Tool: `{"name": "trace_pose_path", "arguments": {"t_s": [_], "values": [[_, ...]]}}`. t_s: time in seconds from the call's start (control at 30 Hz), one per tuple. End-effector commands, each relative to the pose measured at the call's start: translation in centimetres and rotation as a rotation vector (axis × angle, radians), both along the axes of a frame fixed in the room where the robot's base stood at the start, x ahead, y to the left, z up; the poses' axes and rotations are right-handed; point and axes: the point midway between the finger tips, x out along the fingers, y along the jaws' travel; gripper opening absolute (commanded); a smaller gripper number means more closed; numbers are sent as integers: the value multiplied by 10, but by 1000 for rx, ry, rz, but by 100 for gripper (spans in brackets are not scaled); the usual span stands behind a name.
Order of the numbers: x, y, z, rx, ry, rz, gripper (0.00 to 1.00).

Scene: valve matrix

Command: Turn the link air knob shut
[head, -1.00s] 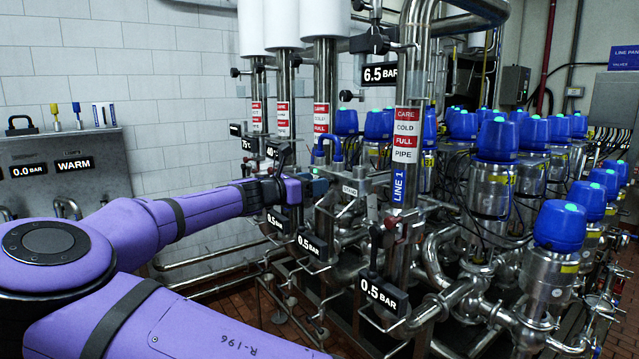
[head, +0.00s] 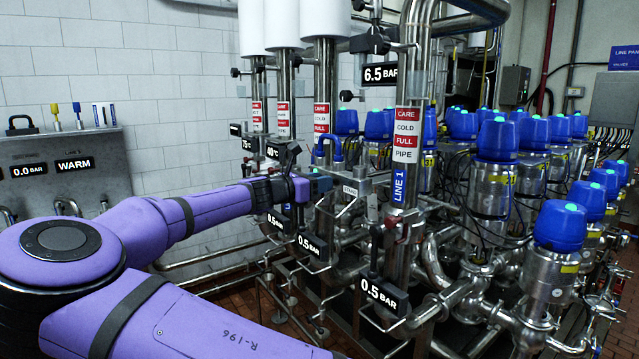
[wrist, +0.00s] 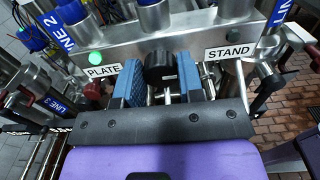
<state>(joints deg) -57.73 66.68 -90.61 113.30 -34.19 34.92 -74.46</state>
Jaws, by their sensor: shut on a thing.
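The link air knob appears to be the black round knob (wrist: 160,68) between the PLATE and STAND labels in the wrist view. It sits on a grey metal block in front of the pipes. My gripper (wrist: 160,82) has one blue-padded finger on each side of the knob and is shut on it. In the head view my gripper (head: 320,186) is at the pipework, left of the STAND label; the knob cannot be made out there. Any pointer mark on the knob is not readable.
The PLATE label (wrist: 104,71) and STAND label (wrist: 229,51) flank the knob, with a green light (wrist: 96,58) by PLATE. The LINE 1 pipe (head: 407,130) stands right of my gripper. Gauges and blue-capped valves (head: 498,140) crowd the right. A tiled wall is behind.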

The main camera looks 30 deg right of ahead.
Motion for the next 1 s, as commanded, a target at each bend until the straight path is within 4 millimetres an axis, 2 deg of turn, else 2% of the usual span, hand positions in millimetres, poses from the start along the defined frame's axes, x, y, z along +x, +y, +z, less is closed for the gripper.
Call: {"name": "trace_pose_path", "arguments": {"t_s": [0.37,1.0], "values": [[0,0,0,7,-183,1,12],[-2,1,-1,27,-783,1,12]]}}
